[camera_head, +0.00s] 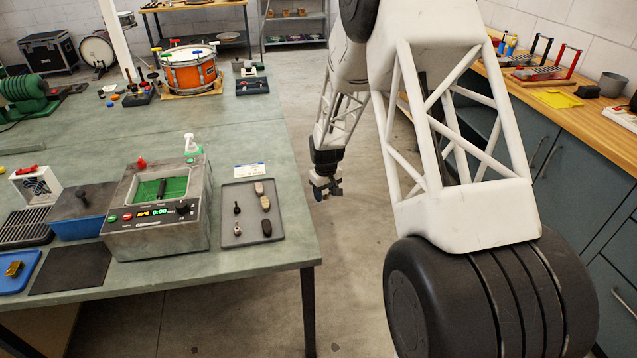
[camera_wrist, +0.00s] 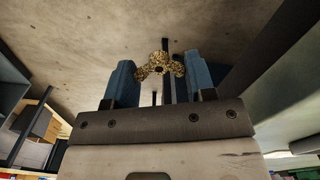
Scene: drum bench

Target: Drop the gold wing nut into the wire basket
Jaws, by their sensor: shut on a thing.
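A gold wing nut (camera_wrist: 160,68) is between the blue fingertips of my gripper (camera_wrist: 155,82) in the wrist view, and the jaws are shut on it. In the head view my gripper (camera_head: 326,187) hangs over the floor just right of the bench's right edge; the nut is too small to make out there. My gripper is well apart from both.
The green bench (camera_head: 270,170) at left holds a grey cleaner tank (camera_head: 158,240), a grey tray (camera_head: 238,235) with small parts, a blue tray (camera_head: 8,287) and an orange drum (camera_head: 190,74). Open floor lies between.

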